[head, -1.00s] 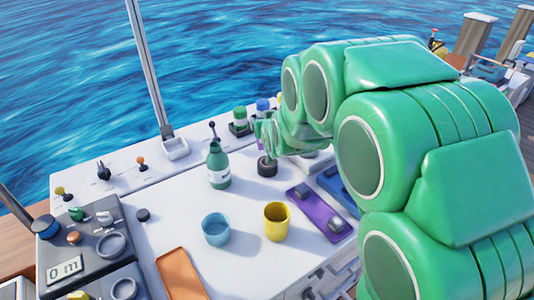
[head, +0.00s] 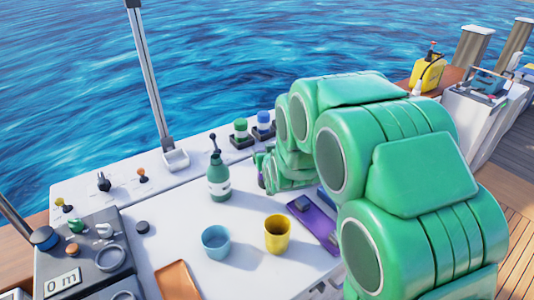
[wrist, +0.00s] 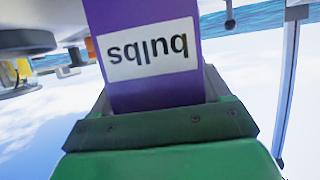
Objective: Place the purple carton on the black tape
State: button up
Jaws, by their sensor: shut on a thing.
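The purple carton (wrist: 150,75) fills the middle of the wrist view, with a white label reading "bulbs" upside down. My green gripper (wrist: 156,95) is shut on it, one finger at each side. In the head view my gripper (head: 268,170) is right of the green bottle, and a small purple patch of the carton (head: 262,181) shows at its left edge. The carton's far end is cut off in the wrist view.
The green bottle (head: 218,178) stands close left of my gripper. A blue cup (head: 215,242) and a yellow cup (head: 277,234) stand nearer. A purple tray (head: 313,222) lies right of them, partly behind my arm. A small dark disc (head: 143,227) lies left.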

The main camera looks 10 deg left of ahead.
jog(key=shift+f, duration=0.1)
jog(key=o, duration=1.1)
jog(key=v, duration=0.7)
jog(key=shift+s, duration=0.15)
jog(key=shift+d, duration=0.2)
